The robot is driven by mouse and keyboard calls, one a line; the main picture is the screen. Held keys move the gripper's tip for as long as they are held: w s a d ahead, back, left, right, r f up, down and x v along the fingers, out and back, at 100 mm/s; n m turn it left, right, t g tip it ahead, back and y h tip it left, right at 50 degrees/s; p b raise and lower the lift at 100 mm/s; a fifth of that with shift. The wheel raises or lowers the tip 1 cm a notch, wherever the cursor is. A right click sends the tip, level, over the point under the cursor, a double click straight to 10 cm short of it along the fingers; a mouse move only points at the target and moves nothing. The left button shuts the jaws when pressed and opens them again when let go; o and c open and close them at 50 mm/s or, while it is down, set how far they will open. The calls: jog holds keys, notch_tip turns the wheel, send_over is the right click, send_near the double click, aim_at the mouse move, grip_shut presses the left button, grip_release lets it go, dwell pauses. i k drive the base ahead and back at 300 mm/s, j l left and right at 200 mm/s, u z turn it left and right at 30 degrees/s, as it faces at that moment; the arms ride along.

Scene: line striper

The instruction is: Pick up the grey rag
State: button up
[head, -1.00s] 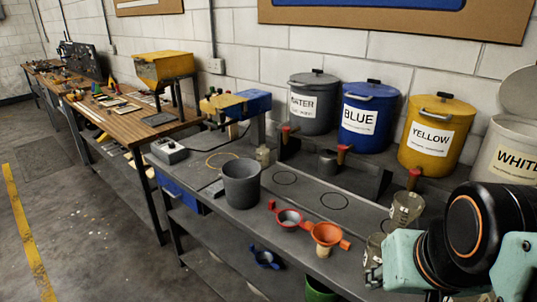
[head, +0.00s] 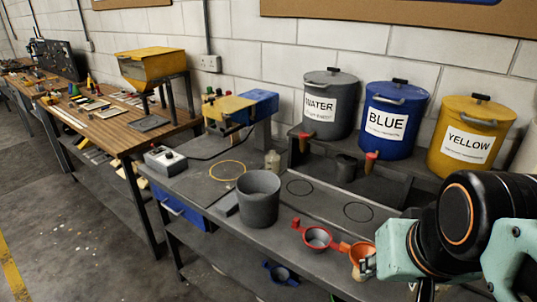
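I cannot make out a grey rag for certain. A flat dark grey piece (head: 150,122) lies on the wooden bench, under the yellow hopper; I cannot tell whether it is cloth. Another small dark flat thing (head: 226,204) lies on the grey bench, left of the grey bucket. My gripper (head: 367,267) shows only in part at the lower right, at the end of my teal and black arm. It appears in front of the orange funnel's right side, far from both flat pieces. Whether its fingers are open is too small to tell.
A grey bucket (head: 259,199) stands near the front of the grey bench (head: 205,244). WATER (head: 330,104), BLUE (head: 394,120) and YELLOW (head: 470,136) tanks stand behind. Floor is clear at lower left.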

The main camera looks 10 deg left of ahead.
aim_at(227, 206)
jog(key=i+j, duration=0.15)
jog(key=j, duration=0.2)
jog(key=i+j+z, duration=0.1)
jog(key=j, duration=0.3)
jog(key=i+j, duration=0.2)
jog(key=j, duration=0.15)
jog(key=i+j+z, duration=0.1)
jog(key=j, duration=0.3)
jog(key=i+j, duration=0.15)
jog(key=j, duration=0.2)
jog(key=i+j+z, duration=0.1)
jog(key=j, duration=0.3)
